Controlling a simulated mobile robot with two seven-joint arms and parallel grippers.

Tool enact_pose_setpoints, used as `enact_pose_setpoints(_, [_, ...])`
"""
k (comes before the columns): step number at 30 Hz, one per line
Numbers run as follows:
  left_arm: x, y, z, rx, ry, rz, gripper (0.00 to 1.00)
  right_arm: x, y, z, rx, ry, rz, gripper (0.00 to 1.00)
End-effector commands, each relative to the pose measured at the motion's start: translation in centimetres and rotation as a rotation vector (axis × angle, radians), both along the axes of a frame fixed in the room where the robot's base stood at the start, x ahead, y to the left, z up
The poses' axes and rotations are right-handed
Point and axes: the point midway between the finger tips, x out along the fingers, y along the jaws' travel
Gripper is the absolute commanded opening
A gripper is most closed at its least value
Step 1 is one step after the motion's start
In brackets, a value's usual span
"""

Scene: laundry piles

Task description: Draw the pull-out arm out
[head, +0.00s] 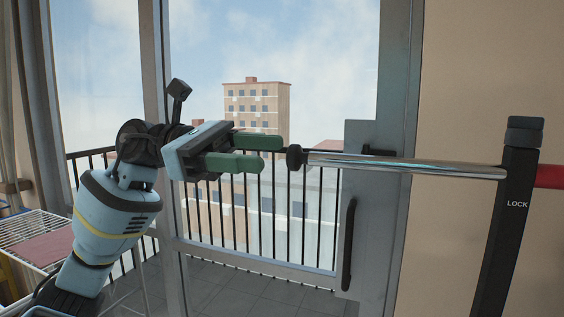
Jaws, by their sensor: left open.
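The pull-out arm (410,167) is a shiny metal rod in the head view. It runs level from a black upright post marked LOCK (513,230) leftward to a dark round knob (295,157) at its end. My left gripper (272,153) has two green fingers pointing right at the knob. It is open and empty, and the fingertips stop just left of the knob, seemingly apart from it. My right gripper is not in view.
A glass balcony door with a black handle (348,245) stands behind the rod. A drying rack (30,232) with a reddish cloth (42,252) is at the lower left. A red bar (550,176) continues right of the post. A beige wall (460,90) fills the right.

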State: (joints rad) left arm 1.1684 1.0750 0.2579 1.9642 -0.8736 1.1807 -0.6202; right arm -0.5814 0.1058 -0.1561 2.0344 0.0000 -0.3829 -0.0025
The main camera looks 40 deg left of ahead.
Motion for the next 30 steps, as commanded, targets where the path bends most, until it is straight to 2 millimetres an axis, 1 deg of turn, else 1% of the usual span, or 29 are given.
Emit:
enact_pose_setpoints(1, [-0.1, 0.7, -0.2, -0.002, 0.003, 0.002, 0.52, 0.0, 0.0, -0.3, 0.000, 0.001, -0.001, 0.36])
enact_pose_setpoints(3, [-0.5, 1.5, -0.2, -0.001, 0.003, 0.002, 0.52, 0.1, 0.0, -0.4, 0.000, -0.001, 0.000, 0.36])
enact_pose_setpoints(6, [-0.8, 2.2, -0.1, -0.001, 0.002, 0.001, 0.52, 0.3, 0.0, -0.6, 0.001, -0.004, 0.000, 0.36])
enact_pose_setpoints(9, [-1.0, 2.5, 0.0, 0.001, 0.000, 0.000, 0.52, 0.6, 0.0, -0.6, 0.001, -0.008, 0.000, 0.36])
enact_pose_setpoints(15, [-1.1, 2.5, 0.0, 0.000, -0.001, 0.000, 0.52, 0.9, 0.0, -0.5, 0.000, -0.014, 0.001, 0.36])
enact_pose_setpoints(26, [-1.1, 2.5, 0.0, -0.001, 0.000, 0.000, 0.52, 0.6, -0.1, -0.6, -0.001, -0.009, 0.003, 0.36])
enact_pose_setpoints(30, [-0.4, 2.2, -0.5, -0.041, 0.036, -0.016, 0.52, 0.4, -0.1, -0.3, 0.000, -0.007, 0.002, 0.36])
